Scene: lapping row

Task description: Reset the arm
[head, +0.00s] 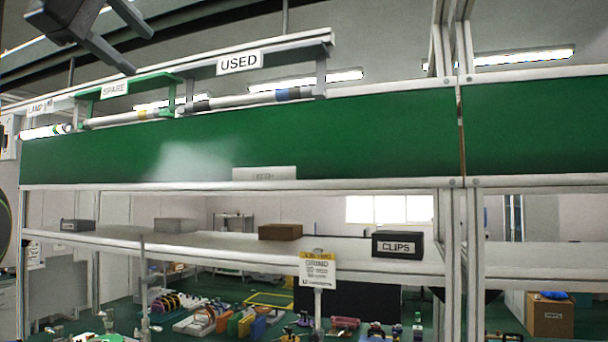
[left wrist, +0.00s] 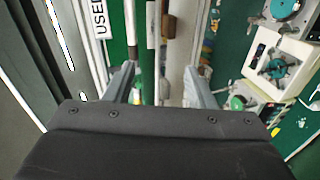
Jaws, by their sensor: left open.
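My left gripper (head: 122,50) is at the top left of the head view, dark grey, raised in front of the upper part of the rack. Its two fingers are spread apart with nothing between them. In the left wrist view the gripper (left wrist: 160,82) also shows its fingers apart and empty. The right gripper is in neither view.
A lamp rack with a USED sign (head: 239,63) and a SPARE sign (head: 114,88) runs above a green panel (head: 370,130). Below, a white shelf (head: 200,240) holds a black CLIPS box (head: 397,245) and a brown box (head: 280,232). A white post (head: 447,270) stands right.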

